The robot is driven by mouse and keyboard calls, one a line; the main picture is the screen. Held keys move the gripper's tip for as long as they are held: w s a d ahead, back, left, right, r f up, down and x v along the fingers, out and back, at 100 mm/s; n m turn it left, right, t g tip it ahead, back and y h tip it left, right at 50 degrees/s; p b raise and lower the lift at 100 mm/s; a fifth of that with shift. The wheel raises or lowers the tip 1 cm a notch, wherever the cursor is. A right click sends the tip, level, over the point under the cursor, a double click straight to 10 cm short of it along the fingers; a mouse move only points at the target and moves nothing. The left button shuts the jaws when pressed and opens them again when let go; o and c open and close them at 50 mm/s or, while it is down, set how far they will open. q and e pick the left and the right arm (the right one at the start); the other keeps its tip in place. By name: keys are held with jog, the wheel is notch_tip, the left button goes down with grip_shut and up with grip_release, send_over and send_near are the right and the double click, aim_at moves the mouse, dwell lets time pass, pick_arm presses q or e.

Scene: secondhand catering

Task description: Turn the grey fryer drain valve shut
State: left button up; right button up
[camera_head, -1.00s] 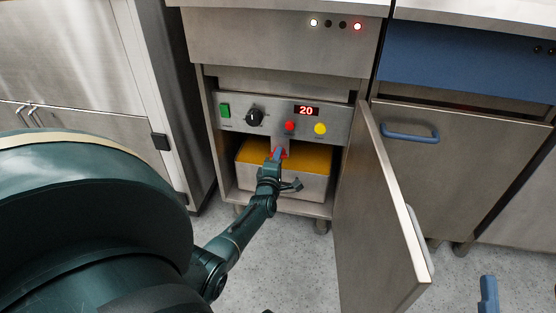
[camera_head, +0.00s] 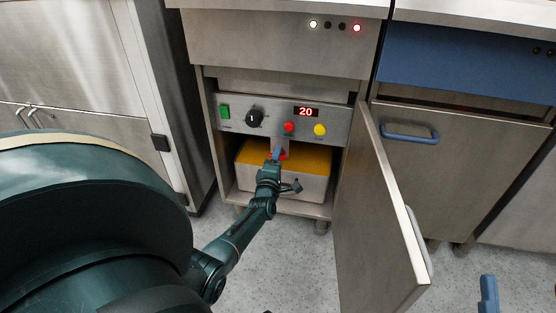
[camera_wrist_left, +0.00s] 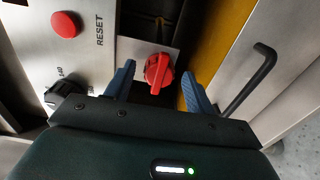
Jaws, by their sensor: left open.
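The fryer's drain valve handle (camera_wrist_left: 158,70) is a red knob with a raised grip bar on a grey plate, below the control panel. In the head view only a bit of its red (camera_head: 284,155) shows behind my gripper. My left gripper (camera_wrist_left: 157,76) is open, with one blue finger on each side of the red handle. A gap shows between each finger and the handle. It also shows in the head view (camera_head: 277,154), reaching into the open cabinet. A blue piece at the lower right looks like a finger of my right gripper (camera_head: 488,294); the rest is cut off.
The control panel (camera_head: 268,118) holds a green switch, a black dial, a display reading 20, a red reset button and a yellow button. A metal oil pan (camera_head: 310,185) with a black handle (camera_wrist_left: 250,80) sits below. The open cabinet door (camera_head: 375,215) stands to the right.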

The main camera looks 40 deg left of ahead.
pick_arm(q)
jog(key=p+v, duration=0.5)
jog(key=v, duration=0.7)
jog(key=shift+s, duration=0.3)
pick_arm(e)
jog(key=shift+s+d+f+m+g+h, duration=0.15)
jog(key=shift+s+f+g+h, duration=0.1)
jog(key=shift+f+h, duration=0.3)
jog(key=shift+s+d+f+m+g+h, duration=0.15)
jog(key=shift+s+f+g+h, duration=0.1)
jog(key=shift+f+h, duration=0.3)
pick_arm(q)
jog(key=shift+d, duration=0.2)
pick_arm(e)
jog(key=shift+a+r, duration=0.1)
